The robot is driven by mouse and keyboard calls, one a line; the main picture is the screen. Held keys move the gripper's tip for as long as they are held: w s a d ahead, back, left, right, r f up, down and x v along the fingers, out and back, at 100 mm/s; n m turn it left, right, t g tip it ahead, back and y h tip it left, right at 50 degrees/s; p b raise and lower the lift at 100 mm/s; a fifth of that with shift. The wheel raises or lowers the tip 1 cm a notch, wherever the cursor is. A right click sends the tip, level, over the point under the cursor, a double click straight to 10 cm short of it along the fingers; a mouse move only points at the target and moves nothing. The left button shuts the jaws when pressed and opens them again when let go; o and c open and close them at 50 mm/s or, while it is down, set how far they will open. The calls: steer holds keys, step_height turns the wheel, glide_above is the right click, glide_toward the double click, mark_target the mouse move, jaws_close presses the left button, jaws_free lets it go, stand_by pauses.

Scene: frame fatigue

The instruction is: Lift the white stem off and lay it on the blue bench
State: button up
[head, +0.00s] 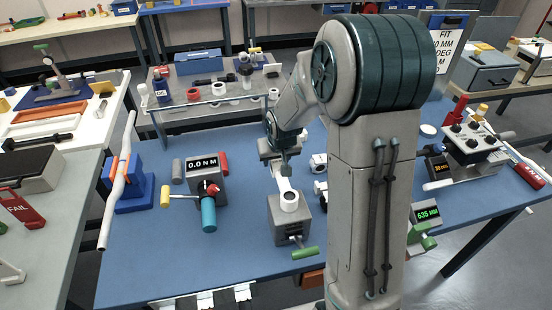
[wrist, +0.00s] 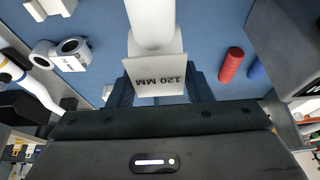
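The white stem (head: 285,187) stands at the grey vise (head: 287,222) on the blue bench (head: 238,262). Its round white end shows above the vise in the head view. In the wrist view the stem (wrist: 153,35) runs away from me, with a white plate marked 120 MM (wrist: 155,82) at its near end. My gripper (head: 284,160) is at the stem's far end in the head view. In the wrist view its dark fingers (wrist: 160,92) lie on both sides of the plate. The plate hides where fingers and stem meet, so I cannot tell whether they grip.
A grey 0.0 NM gauge (head: 205,178) with a teal handle stands left of the vise. A blue stand (head: 128,185) holds a long white tube farther left. A red cylinder (wrist: 232,64) lies right of the stem. Bare bench lies between gauge and front edge.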

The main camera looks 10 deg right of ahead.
steer(key=c, duration=0.7)
steer(key=shift+o, duration=0.2)
steer(key=shift+r, duration=0.2)
steer(key=shift+r+p, duration=1.75)
steer(key=shift+r, duration=0.8)
steer(key=shift+r+p, duration=1.2)
steer(key=shift+r, duration=0.75)
steer(key=shift+f, duration=0.1)
